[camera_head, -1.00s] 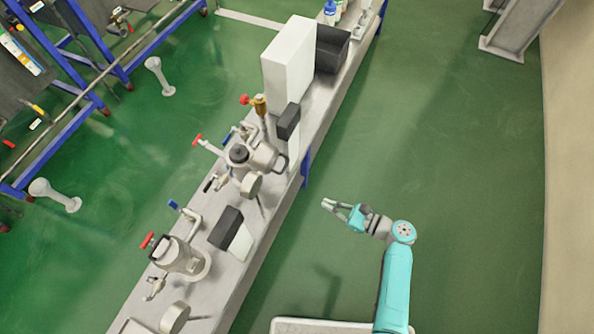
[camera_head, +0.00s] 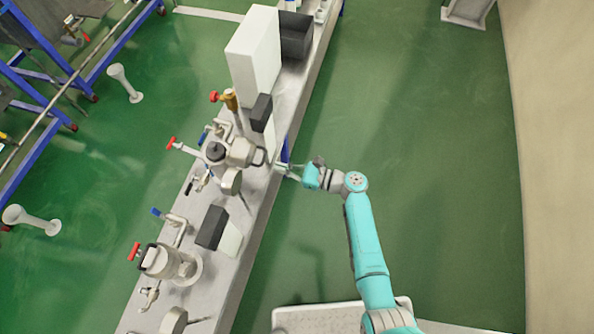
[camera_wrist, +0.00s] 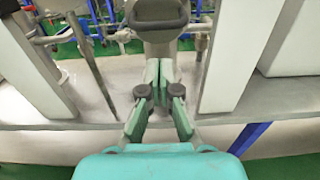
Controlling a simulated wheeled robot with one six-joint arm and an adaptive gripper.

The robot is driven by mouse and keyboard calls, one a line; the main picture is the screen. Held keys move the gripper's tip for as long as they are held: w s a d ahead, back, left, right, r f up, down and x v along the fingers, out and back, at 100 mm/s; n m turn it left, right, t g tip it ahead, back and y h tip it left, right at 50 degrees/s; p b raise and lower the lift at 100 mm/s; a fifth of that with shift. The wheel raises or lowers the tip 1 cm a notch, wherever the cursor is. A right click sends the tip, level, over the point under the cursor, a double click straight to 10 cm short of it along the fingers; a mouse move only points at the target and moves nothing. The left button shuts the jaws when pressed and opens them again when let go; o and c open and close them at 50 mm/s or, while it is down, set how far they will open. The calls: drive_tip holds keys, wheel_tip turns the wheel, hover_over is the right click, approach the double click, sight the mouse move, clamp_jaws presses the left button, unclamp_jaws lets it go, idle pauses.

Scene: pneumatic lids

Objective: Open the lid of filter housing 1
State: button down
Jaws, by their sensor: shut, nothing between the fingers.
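Two metal filter housings stand on the bench; I cannot read a number on either. The farther filter housing (camera_head: 236,152) has a black cap on top and a dark loop handle (camera_head: 259,157) on its right side. The nearer filter housing (camera_head: 170,262) stands lower left. My gripper (camera_head: 281,168) is at the bench edge, just right of the farther housing's handle. In the wrist view, my gripper (camera_wrist: 160,70) is shut and empty, pointing at the housing. The dark loop handle (camera_wrist: 157,20) lies ahead at the top centre, apart from the fingers.
White panels stand left (camera_wrist: 30,60) and right (camera_wrist: 230,55) of my gripper in the wrist view. Green floor is free to the right.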

sight(254, 154)
drive_tip(key=shift+w+a+r, duration=0.2)
drive_tip(key=shift+a+r, duration=0.3)
drive_tip(key=shift+r, duration=0.1)
drive_tip(key=shift+w+a+r, duration=0.2)
drive_tip(key=shift+a+r, duration=0.3)
drive_tip(key=shift+r, duration=0.05)
drive_tip(key=shift+r, duration=0.1)
drive_tip(key=r, duration=0.1)
drive_tip(key=a+r+h, duration=0.1)
drive_tip(key=r, duration=0.1)
drive_tip(key=shift+w+a+g, duration=0.1)
drive_tip(key=shift+w+g, duration=0.1)
drive_tip(key=shift+g, duration=0.1)
